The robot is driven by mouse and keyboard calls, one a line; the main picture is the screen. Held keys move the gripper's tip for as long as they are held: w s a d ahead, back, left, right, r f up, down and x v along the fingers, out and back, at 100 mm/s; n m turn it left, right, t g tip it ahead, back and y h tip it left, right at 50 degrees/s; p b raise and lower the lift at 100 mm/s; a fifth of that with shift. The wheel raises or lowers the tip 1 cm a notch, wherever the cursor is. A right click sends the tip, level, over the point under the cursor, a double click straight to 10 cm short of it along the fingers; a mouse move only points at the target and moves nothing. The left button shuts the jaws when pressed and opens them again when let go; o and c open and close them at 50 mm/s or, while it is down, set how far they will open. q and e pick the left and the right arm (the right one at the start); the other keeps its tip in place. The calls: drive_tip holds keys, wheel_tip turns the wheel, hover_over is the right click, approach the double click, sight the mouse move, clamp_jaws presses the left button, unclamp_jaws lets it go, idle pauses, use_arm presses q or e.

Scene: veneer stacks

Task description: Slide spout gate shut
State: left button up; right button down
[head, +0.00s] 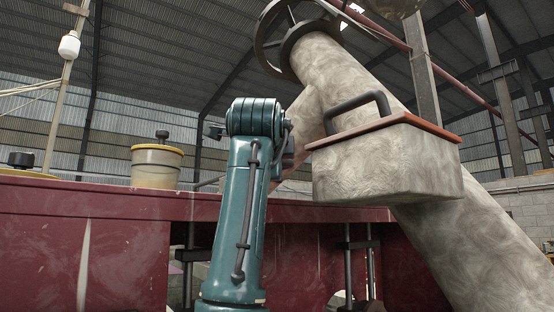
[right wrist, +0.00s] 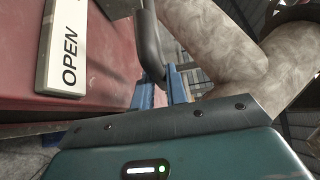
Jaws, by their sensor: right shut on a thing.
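In the right wrist view the two blue fingers of my right gripper (right wrist: 160,86) are shut on the lower end of a dark bent handle (right wrist: 149,42). A white plate lettered OPEN (right wrist: 68,45) lies left of it on a dark red surface. In the head view a mottled grey spout (head: 345,75) slopes down to the right. A box on it (head: 385,170) bears an orange-red plate (head: 425,125) with a dark handle (head: 352,104). I see no gripper on that handle and cannot tell whether it is the held one. My left gripper is out of view.
A dark red machine body (head: 75,235) spans the lower head view. A yellowish lidded pot (head: 157,166) stands on its top left. A dark handwheel (head: 272,30) is at the spout's upper end. My teal arm hides the middle.

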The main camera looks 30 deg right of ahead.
drive_tip(key=shift+w+a+r, duration=0.1)
drive_tip(key=shift+w+a, duration=0.05)
drive_tip(key=shift+w, duration=1.45)
drive_tip(key=shift+w+a, duration=0.1)
drive_tip(key=shift+w, duration=1.45)
drive_tip(key=c, duration=1.4)
unclamp_jaws()
drive_tip(key=shift+b+v, duration=0.6)
drive_tip(key=shift+v, duration=0.95)
drive_tip(key=shift+b+v, duration=0.5)
drive_tip(key=shift+v, duration=1.55)
